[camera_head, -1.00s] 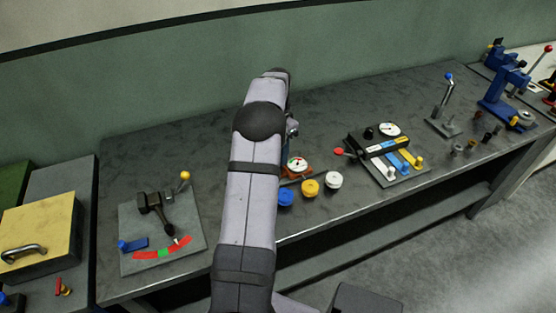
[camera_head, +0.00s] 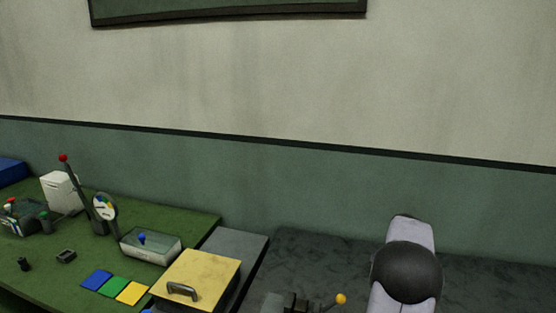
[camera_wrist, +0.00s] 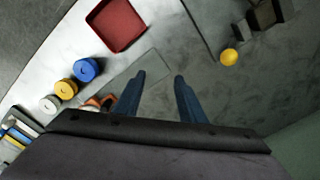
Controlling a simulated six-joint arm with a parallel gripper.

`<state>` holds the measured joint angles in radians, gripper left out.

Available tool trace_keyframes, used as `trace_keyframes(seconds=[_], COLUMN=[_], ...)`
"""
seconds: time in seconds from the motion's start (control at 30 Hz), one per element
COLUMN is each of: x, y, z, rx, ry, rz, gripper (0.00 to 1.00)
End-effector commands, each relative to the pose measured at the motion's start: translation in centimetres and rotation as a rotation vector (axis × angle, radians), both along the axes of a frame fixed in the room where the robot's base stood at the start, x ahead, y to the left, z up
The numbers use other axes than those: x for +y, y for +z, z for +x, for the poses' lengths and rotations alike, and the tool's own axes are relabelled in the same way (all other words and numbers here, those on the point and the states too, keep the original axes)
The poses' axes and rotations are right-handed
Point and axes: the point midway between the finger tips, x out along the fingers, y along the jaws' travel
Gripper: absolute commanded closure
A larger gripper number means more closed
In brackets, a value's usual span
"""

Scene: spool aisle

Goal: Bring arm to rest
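My arm (camera_head: 407,272) rises at the lower right of the head view, over the dark bench. Its gripper end is hidden there. In the wrist view my gripper (camera_wrist: 160,76) points over the dark grey bench top, its two blue fingers spread apart. Nothing is between the fingers. A thin flat plate (camera_wrist: 150,70) lies below and around the fingertips; I cannot tell the height above it.
In the wrist view are a red tray (camera_wrist: 118,24), blue (camera_wrist: 87,69), yellow (camera_wrist: 66,89) and white (camera_wrist: 49,104) spools, and a yellow lever knob (camera_wrist: 228,57). The head view shows a yellow-lidded box (camera_head: 197,277) and a green bench (camera_head: 60,255) with several devices.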

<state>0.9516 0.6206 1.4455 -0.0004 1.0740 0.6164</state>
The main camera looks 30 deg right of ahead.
Motion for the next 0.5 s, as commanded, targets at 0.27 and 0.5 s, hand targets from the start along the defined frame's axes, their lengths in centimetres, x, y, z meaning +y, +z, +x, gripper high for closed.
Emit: trace_keyframes(seconds=[0.27,0.5], x=[18.7,32.0], y=[1.3,0.5], z=[4.8,0.9], rx=[-0.002,-0.001], ry=[0.633,1.146], rz=[-0.003,-0.002], gripper=[0.63,0.63])
